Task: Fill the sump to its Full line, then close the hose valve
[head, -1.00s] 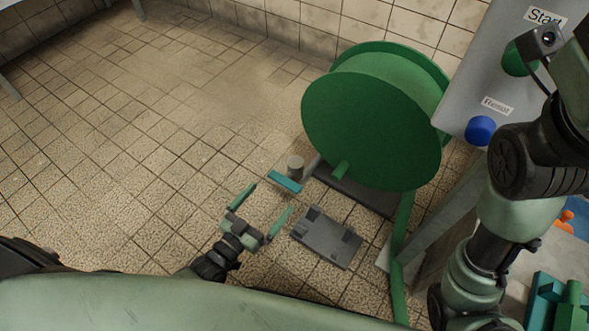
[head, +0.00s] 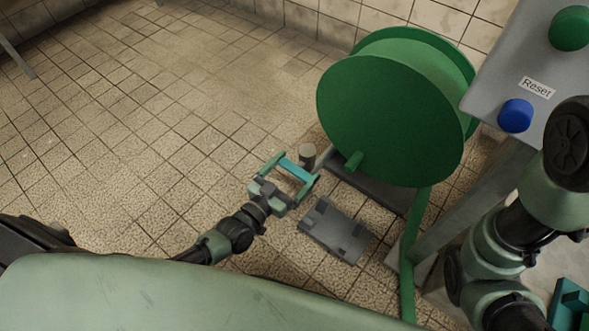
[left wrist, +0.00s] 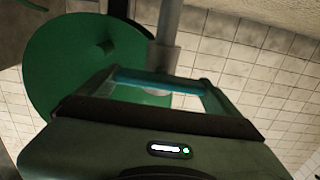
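A teal bar-shaped handle (head: 296,169), likely the hose valve's, sits by a short grey cylindrical post (head: 307,155) near the floor, left of the green reel. My left gripper (head: 292,172) is at this handle, its fingers wide apart, one near each end of the bar. In the left wrist view the handle (left wrist: 158,82) spans the gap between the fingertips; I cannot tell whether they touch it.
The large green reel (head: 390,120) stands right of the handle. A grey plate (head: 335,230) lies on the floor in front. A grey panel has a blue button (head: 515,115) labelled Reset and a green button (head: 571,28). The tiled floor at left is clear.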

